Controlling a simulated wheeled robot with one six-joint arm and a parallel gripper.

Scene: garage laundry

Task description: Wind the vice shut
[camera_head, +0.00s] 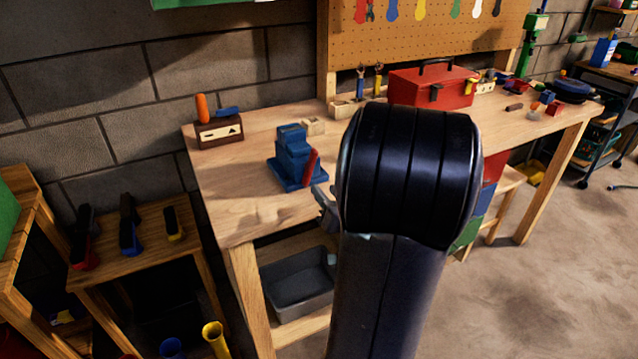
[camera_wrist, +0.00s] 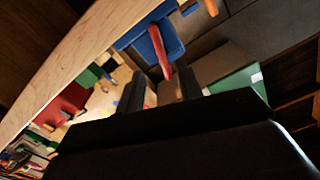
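The blue vice (camera_head: 292,160) stands on the near left part of the workbench, with a red handle (camera_head: 311,166) on its right side, tilted from upright. In the wrist view the vice (camera_wrist: 150,40) is at the top and its red handle (camera_wrist: 158,52) points down towards the gap between my fingers. My gripper (camera_wrist: 160,75) is open, its two dark fingers apart with nothing held. In the head view my gripper (camera_head: 326,207) shows only partly beside the bench's front edge, right of and below the vice; my arm hides the rest. The vice's jaw gap is unclear.
On the workbench (camera_head: 240,205), a brown radio-like box (camera_head: 218,131) stands left of the vice, and a red toolbox (camera_head: 433,86) stands behind my arm. A grey bin (camera_head: 298,283) sits below. A low stool with clamp-like tools (camera_head: 128,225) is at left.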

